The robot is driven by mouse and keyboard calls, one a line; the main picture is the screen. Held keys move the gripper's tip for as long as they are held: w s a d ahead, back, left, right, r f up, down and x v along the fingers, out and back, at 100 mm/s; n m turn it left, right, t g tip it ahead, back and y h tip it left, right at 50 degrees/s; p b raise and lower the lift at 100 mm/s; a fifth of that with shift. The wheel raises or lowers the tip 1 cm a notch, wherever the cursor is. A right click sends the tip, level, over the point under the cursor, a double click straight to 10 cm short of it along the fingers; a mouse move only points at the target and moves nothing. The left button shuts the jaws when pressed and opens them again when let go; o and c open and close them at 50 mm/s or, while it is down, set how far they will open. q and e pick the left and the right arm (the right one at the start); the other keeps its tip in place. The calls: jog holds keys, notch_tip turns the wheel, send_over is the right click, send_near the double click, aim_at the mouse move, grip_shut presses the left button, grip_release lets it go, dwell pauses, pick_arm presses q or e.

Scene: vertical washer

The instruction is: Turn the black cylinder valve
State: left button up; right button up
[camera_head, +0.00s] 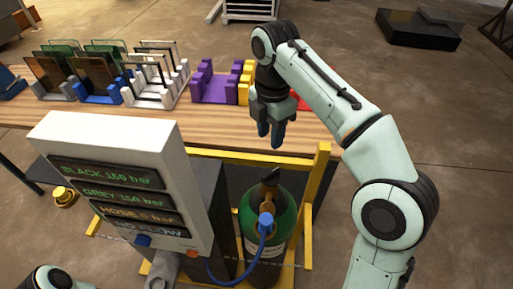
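A green gas cylinder (267,233) stands upright in a yellow-framed cart below the table edge. A black valve handle (271,176) sits on its top, with a blue hose fitting (265,219) in front. My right gripper (271,135) points down above and behind the valve in the picture, apart from it and holding nothing visible. Its fingers look close together, and the gap is unclear. A white panel (115,142) reads BLACK 150 bar, GREY 150 bar, HOSE 0 bar, and its partly hidden last line appears to say NO FLOW. My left gripper is out of view.
The yellow cart frame (321,170) rises right of the cylinder. A blue hose (243,268) runs from the fitting toward the panel. The wooden table (215,122) behind holds white racks (155,92) and purple holders (213,88).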

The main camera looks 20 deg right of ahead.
aim_at(269, 173)
jog(key=f+b, duration=0.1)
jog(key=f, duration=0.3)
jog(key=f+b, duration=0.1)
jog(key=f, duration=0.3)
jog(key=s+f+b, duration=0.1)
jog(key=f+b, duration=0.1)
jog(key=f, duration=0.1)
jog(key=shift+f, duration=0.4)
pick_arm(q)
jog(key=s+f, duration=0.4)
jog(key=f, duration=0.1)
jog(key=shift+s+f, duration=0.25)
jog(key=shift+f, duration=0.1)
pick_arm(e)
jog(key=shift+w+f, duration=0.1)
jog(key=shift+f, duration=0.6)
jog(key=shift+c, duration=0.3)
grip_shut()
